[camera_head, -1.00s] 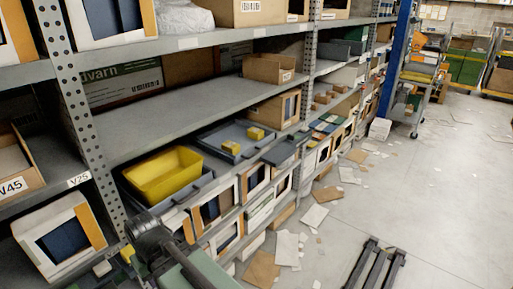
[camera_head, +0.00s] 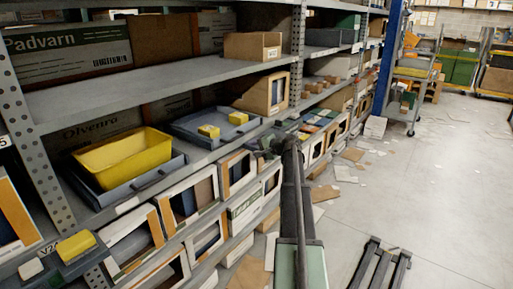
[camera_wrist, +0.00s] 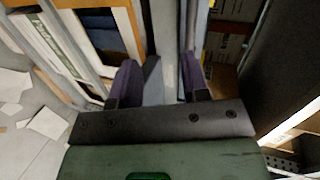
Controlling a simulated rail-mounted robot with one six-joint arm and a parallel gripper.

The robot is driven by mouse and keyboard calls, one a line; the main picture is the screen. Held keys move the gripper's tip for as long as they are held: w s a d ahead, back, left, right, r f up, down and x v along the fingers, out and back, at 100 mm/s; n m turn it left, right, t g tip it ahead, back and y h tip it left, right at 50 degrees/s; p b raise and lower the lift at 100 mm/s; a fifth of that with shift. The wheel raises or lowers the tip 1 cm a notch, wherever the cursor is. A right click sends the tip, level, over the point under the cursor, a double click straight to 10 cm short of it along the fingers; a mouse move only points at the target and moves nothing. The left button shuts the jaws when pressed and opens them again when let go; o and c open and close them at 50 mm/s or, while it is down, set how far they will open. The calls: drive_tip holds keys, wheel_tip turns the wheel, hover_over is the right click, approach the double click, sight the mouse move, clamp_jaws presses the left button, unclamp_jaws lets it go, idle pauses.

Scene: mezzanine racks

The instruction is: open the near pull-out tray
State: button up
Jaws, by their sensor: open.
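The nearer pull-out tray (camera_head: 178,163) is grey-blue and sits on the middle shelf in the head view. A yellow bin (camera_head: 125,152) stands in it, and a dark handle (camera_head: 150,180) shows at its front. A second grey-blue tray (camera_head: 190,128) lies farther along the same shelf, with a small yellow block (camera_head: 209,131) in it. My gripper (camera_wrist: 158,82) is open, with its two dark fingers apart. A grey edge shows between them in the wrist view; I cannot tell whether they touch it. In the head view my gripper's end is near the shelf front, right of the second tray.
White-framed boxes (camera_head: 182,205) line the level below. A cardboard bin (camera_head: 252,46) stands on the shelf above. A perforated upright (camera_head: 298,45) rises behind my arm. A trolley (camera_head: 412,85) stands farther back.

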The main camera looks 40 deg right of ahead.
sight(238, 137)
drive_tip(key=shift+m+t+h, duration=0.3)
drive_tip(key=shift+m+t, duration=0.5)
drive_tip(key=w, duration=0.4)
drive_tip(key=w+b, duration=0.1)
drive_tip(key=w, duration=0.3)
drive_tip(key=w+b, duration=0.1)
drive_tip(key=w, duration=0.3)
drive_tip(key=shift+a+r, duration=0.2)
drive_tip(key=shift+r, duration=0.05)
clamp_jaws()
